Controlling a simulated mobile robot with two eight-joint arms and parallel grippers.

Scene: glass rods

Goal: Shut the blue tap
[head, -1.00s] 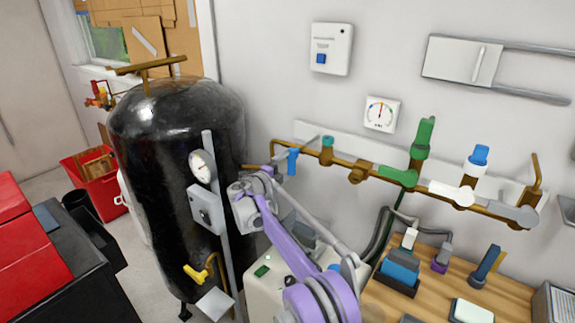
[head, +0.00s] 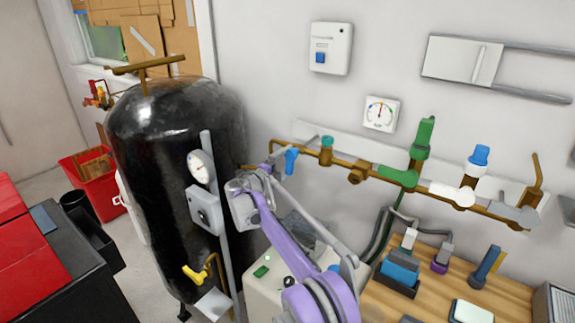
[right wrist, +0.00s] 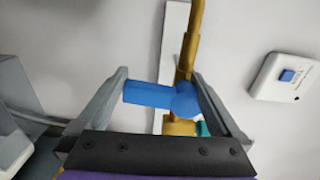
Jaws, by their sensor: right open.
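The blue tap (head: 291,160) is on the left part of the brown pipe on the wall. In the right wrist view its blue handle (right wrist: 148,93) points left from a round hub, across the brown vertical pipe. My right gripper (head: 279,164) is at the tap in the head view, partly hidden by my own arm. In the right wrist view the right gripper (right wrist: 160,76) is open, with one finger on each side of the handle and hub. The left finger is close to the handle's free end; I cannot tell whether either finger touches. My left gripper is not in view.
A black tank (head: 150,150) stands left of the tap. Further right the pipe carries a green valve (head: 422,138) and a blue-topped white valve (head: 478,157). A gauge (head: 381,113) is above the pipe. A wooden bench (head: 440,292) with several items stands below.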

